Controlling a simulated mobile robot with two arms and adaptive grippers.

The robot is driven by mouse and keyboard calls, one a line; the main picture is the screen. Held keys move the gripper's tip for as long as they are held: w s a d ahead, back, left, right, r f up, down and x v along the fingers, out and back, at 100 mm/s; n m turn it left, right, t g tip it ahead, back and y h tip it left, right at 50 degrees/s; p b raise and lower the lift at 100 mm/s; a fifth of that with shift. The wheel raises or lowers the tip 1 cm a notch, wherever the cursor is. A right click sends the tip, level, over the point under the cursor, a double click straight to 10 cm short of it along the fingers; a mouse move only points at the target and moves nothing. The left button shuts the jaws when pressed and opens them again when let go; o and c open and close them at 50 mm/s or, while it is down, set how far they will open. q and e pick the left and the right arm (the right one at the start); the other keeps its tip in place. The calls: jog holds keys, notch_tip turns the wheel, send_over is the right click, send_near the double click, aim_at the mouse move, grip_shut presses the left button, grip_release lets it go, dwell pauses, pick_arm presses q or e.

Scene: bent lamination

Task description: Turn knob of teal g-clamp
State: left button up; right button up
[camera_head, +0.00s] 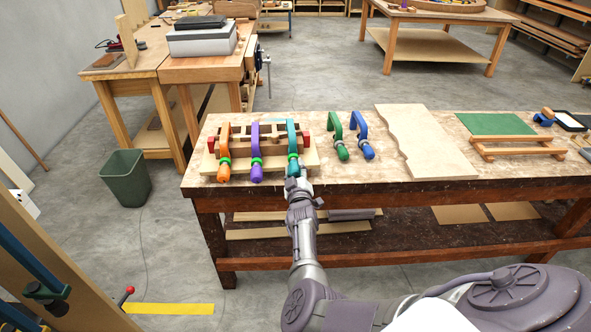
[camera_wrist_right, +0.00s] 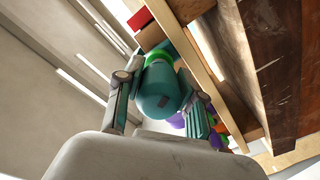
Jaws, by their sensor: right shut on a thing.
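The teal g-clamp (camera_head: 291,134) sits at the right end of a wooden bending form (camera_head: 312,160) on the workbench. Its knob shows large in the right wrist view (camera_wrist_right: 160,92), with a bright green collar behind it. My right gripper (camera_head: 293,172) reaches in from the front of the bench and is shut on the teal knob. In the right wrist view its two fingers (camera_wrist_right: 163,100) lie on either side of the knob. An orange clamp (camera_head: 224,150) and a purple clamp (camera_head: 256,150) stand to the left on the same form. My left gripper is not in view.
A green clamp (camera_head: 339,135) and a blue clamp (camera_head: 361,135) lie to the right on the workbench (camera_head: 375,178). A curved-edge wooden board (camera_head: 424,140) lies beyond them. A green bin (camera_head: 126,178) stands on the floor at left.

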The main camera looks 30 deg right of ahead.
aim_at(295, 164)
jog(key=shift+w+d+r, duration=0.1)
jog(key=shift+w+r, duration=0.05)
jog(key=shift+r, duration=0.3)
jog(key=o, duration=1.1)
jog(key=shift+f, duration=0.15)
jog(key=shift+o, duration=0.3)
jog(key=shift+f, duration=0.2)
notch_tip(295, 164, up, 9)
jog(key=shift+r, duration=0.5)
